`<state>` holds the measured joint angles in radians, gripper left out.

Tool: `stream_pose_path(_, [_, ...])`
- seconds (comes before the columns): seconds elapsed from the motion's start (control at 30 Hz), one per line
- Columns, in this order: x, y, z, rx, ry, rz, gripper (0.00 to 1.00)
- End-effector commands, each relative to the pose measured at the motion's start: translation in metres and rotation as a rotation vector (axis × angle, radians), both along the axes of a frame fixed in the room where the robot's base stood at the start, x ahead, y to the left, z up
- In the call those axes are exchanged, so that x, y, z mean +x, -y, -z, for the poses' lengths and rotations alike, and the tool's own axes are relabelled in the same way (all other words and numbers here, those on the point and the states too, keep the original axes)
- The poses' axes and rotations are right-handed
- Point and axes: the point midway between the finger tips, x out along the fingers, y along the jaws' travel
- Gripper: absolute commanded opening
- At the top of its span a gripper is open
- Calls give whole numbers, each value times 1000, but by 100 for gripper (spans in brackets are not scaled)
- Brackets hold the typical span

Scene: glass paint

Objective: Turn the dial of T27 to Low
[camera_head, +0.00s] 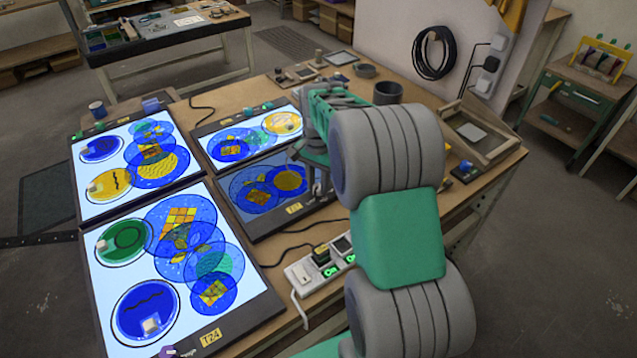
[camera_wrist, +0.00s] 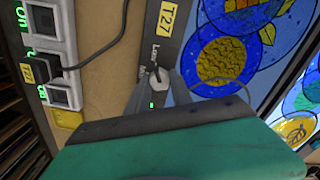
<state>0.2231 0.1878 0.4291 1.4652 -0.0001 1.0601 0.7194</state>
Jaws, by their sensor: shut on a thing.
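The T27 light panel (camera_head: 262,222) lies flat on the workbench and looks dimmer than its neighbours. Its yellow T27 label (camera_wrist: 171,18) sits on the dark edge strip, with glass pieces on the panel beside it. The small grey dial (camera_wrist: 157,77) is on that strip below the label; "Low" is printed just above it, and another word is partly covered. A small green light shows below the dial. My gripper (camera_wrist: 158,88) is shut on the dial, one finger on each side. In the head view my gripper (camera_head: 319,188) is partly hidden by my arm.
A power strip (camera_head: 318,270) with green "On" lights and a T27-tagged plug (camera_wrist: 38,70) lies beside the panel. Other lit panels (camera_head: 262,318) (camera_head: 190,182) (camera_head: 210,135) with coloured glass lie to the left and behind. A dark cup (camera_head: 388,92) and wooden frame (camera_head: 470,130) stand beyond my arm.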

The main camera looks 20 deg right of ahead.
Motion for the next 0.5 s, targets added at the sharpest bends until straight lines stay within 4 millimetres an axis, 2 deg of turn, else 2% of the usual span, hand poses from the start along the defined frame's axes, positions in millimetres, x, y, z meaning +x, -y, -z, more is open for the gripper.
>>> stream_pose_path(0.33, [2,0,-2,-2,6,4,0])
stream_pose_path(0.37, [2,0,-2,-2,6,4,27])
stream_pose_path(0.5, [1,0,-2,-1,5,3,39])
